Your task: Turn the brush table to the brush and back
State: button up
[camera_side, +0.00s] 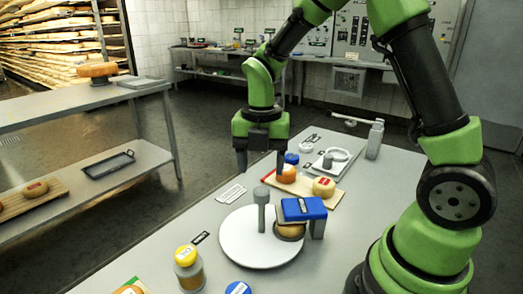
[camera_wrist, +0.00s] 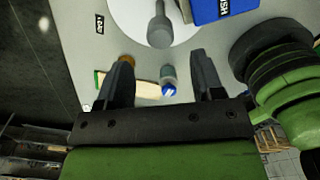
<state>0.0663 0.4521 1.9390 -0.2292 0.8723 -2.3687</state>
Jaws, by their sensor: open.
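The brush is carried by a grey support at the right edge. My gripper (camera_side: 260,168) is open and empty, pointing down above the table, behind the post.
Behind the disc stand a board (camera_side: 310,190) with an orange and a pale cheese, a blue-lidded jar (camera_side: 292,159) and a scale. In front are a yellow-lidded jar (camera_side: 188,268) and another blue lid (camera_side: 238,287).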

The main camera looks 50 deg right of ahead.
jog(key=shift+r, duration=1.6)
